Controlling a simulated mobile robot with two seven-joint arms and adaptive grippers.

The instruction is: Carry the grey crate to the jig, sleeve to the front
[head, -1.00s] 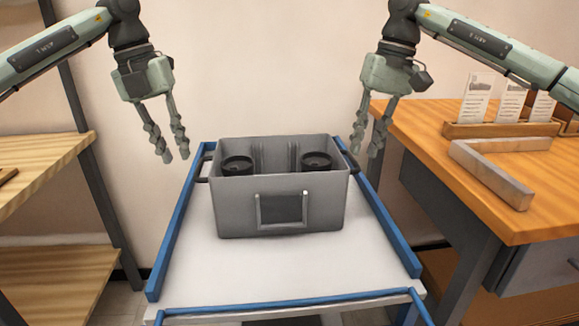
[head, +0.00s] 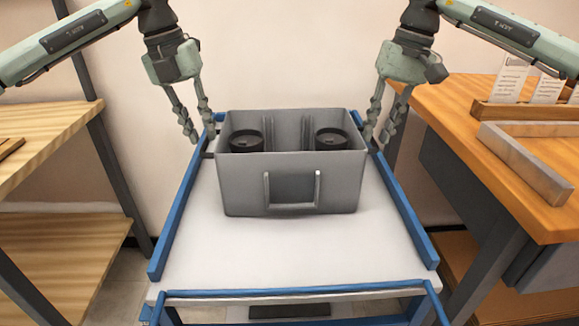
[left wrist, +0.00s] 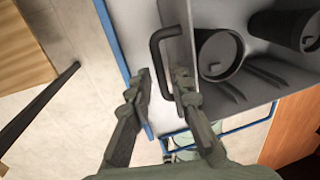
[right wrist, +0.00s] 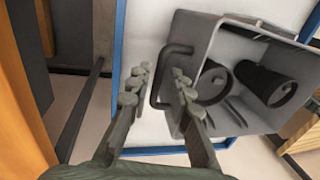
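The grey crate (head: 240,185) sits upright on the cart, with its sleeve frame (head: 292,188) on the wall facing me. Two dark lidded cylinders (head: 246,141) (head: 331,139) stand inside. My left gripper (head: 200,130) is open at the crate's left side; in the left wrist view the dark side handle (left wrist: 157,50) lies between its spread fingers. My right gripper (head: 378,137) is open at the right side; in the right wrist view the other handle (right wrist: 157,90) lies between its fingers. The jig appears to be the L-shaped metal bracket (head: 525,160) on the right bench.
The white cart top (head: 290,250) has blue rails (head: 180,215) along its sides and front. The wooden bench (head: 460,100) at right carries a card holder (head: 520,112) behind the bracket. Wooden shelves (head: 50,135) stand at left. The cart top in front of the crate is clear.

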